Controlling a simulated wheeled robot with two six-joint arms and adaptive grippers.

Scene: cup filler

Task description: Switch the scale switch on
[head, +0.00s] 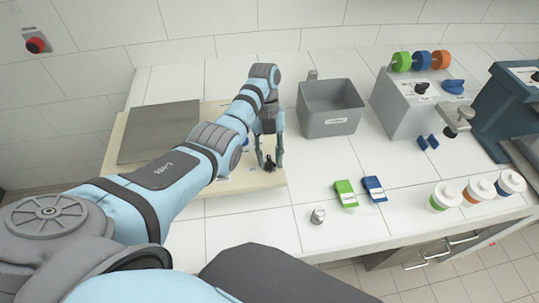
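The scale is a pale beige base (225,184) on the counter at the left, with a flat grey-brown plate (158,135) on it. A small black switch (269,165) stands near the base's right end. My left gripper (269,160) points down over it, with its two fingers apart, one on each side of the switch. I cannot tell whether the fingers touch it. My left arm hides part of the base and plate. My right gripper is out of view.
A grey open bin (330,108) stands right of the gripper. Green (345,193) and blue (374,188) packets and a small metal cylinder (318,215) lie in front. A grey dispenser (412,105) and several lidded cups stand at the right. A red button (36,45) is on the wall.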

